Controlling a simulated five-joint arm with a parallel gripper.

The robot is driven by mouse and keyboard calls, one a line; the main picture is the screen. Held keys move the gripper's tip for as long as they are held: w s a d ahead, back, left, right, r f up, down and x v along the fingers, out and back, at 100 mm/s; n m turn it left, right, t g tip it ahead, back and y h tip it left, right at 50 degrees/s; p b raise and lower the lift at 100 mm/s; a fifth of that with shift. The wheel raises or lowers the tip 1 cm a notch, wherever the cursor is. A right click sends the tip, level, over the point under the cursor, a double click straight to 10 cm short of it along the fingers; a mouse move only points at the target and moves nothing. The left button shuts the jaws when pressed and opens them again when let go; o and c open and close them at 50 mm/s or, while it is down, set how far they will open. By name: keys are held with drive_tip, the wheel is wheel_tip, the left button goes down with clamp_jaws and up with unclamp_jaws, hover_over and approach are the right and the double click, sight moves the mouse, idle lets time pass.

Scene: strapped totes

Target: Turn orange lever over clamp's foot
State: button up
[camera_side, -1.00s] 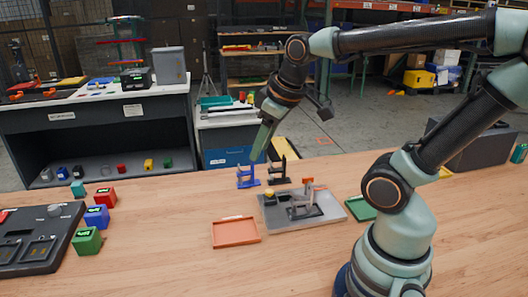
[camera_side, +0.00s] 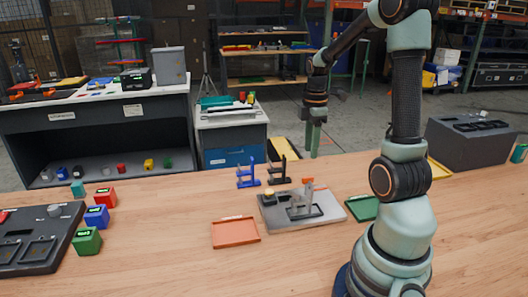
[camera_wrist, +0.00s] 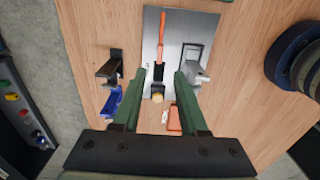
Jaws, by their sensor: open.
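The orange lever (camera_wrist: 163,35) lies along the grey metal plate (camera_wrist: 147,45) in the wrist view, its lower end by a dark clamp part (camera_wrist: 158,72). In the side view its orange end (camera_side: 308,182) stands up at the plate's back right. A yellow-topped piece (camera_wrist: 157,98) sits on the same plate; a grey part with a black frame (camera_wrist: 193,52) lies beside the lever. My gripper (camera_wrist: 160,72) is open and empty, its two green fingers apart. In the side view my gripper (camera_side: 315,150) points down, above the table, apart from the plate. The clamp's foot is hard to make out.
A blue stand (camera_side: 247,175) and a black stand (camera_side: 277,172) stand behind the plate. An orange tray (camera_side: 236,232) lies in front of it, a green tray (camera_side: 362,208) to its right. Bare wood lies in front left.

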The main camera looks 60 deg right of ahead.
sight(308, 178)
wheel_tip(308, 178, down, 9)
drive_tip(key=shift+f, duration=0.15)
idle(0.4)
clamp_jaws()
idle(1.2)
